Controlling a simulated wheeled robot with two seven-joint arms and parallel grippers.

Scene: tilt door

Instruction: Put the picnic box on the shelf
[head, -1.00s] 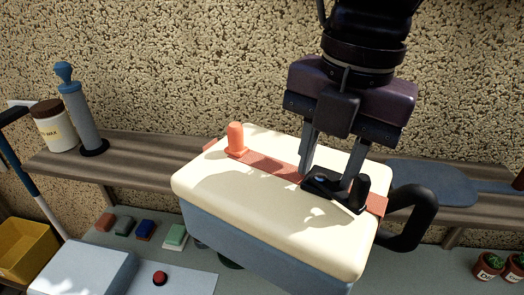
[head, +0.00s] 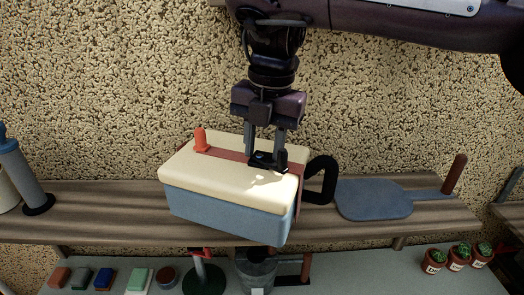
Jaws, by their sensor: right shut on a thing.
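The picnic box (head: 228,207) has a blue-grey body, a cream lid and a red strap, with a black loop handle (head: 323,180) on its right side. It is upright and slightly turned, over the middle of the wooden shelf (head: 432,214). Its lower front overlaps the shelf's front edge in the picture; I cannot tell whether its base touches the board. My right gripper (head: 265,153) comes down from above, shut on the black clasp (head: 268,160) on top of the lid. My left gripper is not in view.
A blue paddle (head: 374,199) lies on the shelf right of the box. A grey-blue pump (head: 25,176) stands at the left. Below, a surface holds several coloured blocks (head: 103,279), a bucket (head: 257,272) and several potted cacti (head: 434,262).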

